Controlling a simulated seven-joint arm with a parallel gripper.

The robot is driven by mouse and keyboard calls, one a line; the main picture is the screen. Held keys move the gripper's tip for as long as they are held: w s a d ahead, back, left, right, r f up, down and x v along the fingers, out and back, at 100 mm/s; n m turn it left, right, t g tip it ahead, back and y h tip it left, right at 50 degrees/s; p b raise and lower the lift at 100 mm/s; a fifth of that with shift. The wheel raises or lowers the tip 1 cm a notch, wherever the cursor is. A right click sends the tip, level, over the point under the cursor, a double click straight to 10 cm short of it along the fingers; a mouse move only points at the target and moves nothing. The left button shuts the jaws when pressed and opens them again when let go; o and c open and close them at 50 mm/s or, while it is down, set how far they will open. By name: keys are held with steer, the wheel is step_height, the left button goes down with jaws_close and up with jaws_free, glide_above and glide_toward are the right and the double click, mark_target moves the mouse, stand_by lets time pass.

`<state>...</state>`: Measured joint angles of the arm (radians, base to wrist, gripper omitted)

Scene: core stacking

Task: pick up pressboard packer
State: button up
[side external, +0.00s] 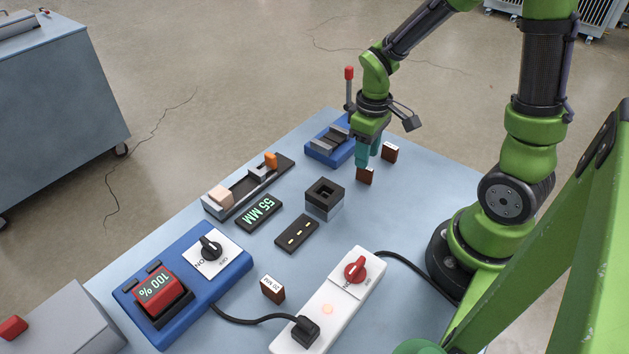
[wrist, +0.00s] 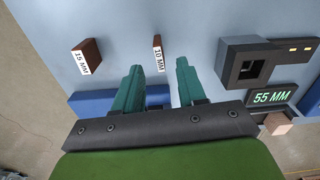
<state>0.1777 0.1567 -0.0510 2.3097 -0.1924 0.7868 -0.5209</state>
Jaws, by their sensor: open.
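Three brown pressboard packers with white labels stand on the table. The 10 MM packer (side external: 365,177) stands just below my gripper (side external: 367,158) in the side external view; the 15 MM packer (side external: 390,152) is a little to the right and behind. In the wrist view, the 10 MM packer (wrist: 157,45) lies ahead of the gap between my open, empty teal fingers (wrist: 160,68), and the 15 MM packer (wrist: 87,56) is to its left, outside the fingers. The 20 MM packer (side external: 272,289) stands at the front of the table, away from my gripper.
A blue lever press (side external: 322,154) stands close behind my gripper. A dark square core stack (side external: 324,197), a 55 MM display (side external: 259,213), a slotted black plate (side external: 297,234) and a clamp fixture (side external: 235,199) lie left. A white switch strip (side external: 327,310) with cables is in front.

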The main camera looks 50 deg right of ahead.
mark_target(363, 181)
steer(key=shift+f, duration=3.05)
steer(key=shift+c, duration=0.4)
jaws_close()
